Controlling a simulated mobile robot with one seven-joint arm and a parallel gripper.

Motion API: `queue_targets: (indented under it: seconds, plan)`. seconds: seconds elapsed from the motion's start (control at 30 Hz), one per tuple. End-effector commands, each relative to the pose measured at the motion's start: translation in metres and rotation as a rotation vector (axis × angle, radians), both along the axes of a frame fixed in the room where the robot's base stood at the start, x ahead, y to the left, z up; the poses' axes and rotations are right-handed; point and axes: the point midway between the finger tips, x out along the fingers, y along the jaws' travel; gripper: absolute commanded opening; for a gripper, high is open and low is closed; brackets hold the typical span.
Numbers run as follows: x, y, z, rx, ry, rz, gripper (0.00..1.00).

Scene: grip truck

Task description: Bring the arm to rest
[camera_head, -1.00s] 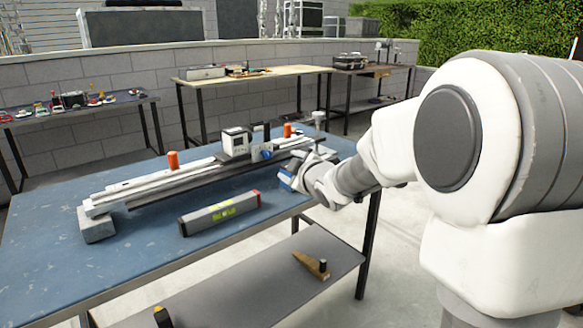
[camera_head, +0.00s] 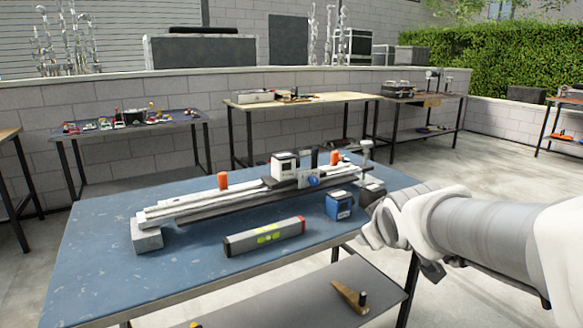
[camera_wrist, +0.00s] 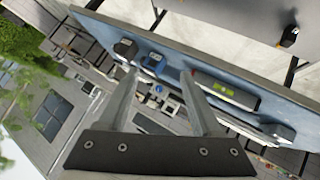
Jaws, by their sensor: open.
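My gripper (camera_wrist: 157,78) is open in the wrist view, with its two long fingers apart and nothing between them close up. In the head view my arm reaches in from the right, and its end is at the right edge of the blue table (camera_head: 95,255). The fingers cannot be made out there. On the table, a blue box (camera_head: 339,206) stands close to the left of my arm's end. It also shows in the wrist view (camera_wrist: 153,63).
A long rail assembly (camera_head: 200,203) with orange knobs lies across the table. A grey level (camera_head: 264,237) lies in front of it. A lower shelf (camera_head: 300,308) holds a wooden wedge (camera_head: 350,297). Other benches (camera_head: 300,101) stand along the block wall. Floor at right is clear.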

Motion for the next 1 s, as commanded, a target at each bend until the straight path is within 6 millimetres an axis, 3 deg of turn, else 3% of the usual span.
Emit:
queue_targets:
  seconds: [0.03, 0.2, 0.5, 0.57, 1.0]
  plan:
    - [-0.024, -0.001, 0.000, 0.039, 0.032, -0.043, 0.66]
    - [-0.102, 0.001, -0.016, 0.191, 0.177, -0.185, 0.66]
    - [-0.215, 0.020, -0.048, 0.410, 0.402, -0.342, 0.66]
    - [-0.212, 0.020, -0.024, 0.407, 0.405, -0.343, 0.66]
    - [-0.211, 0.019, 0.084, 0.403, 0.403, -0.342, 0.66]
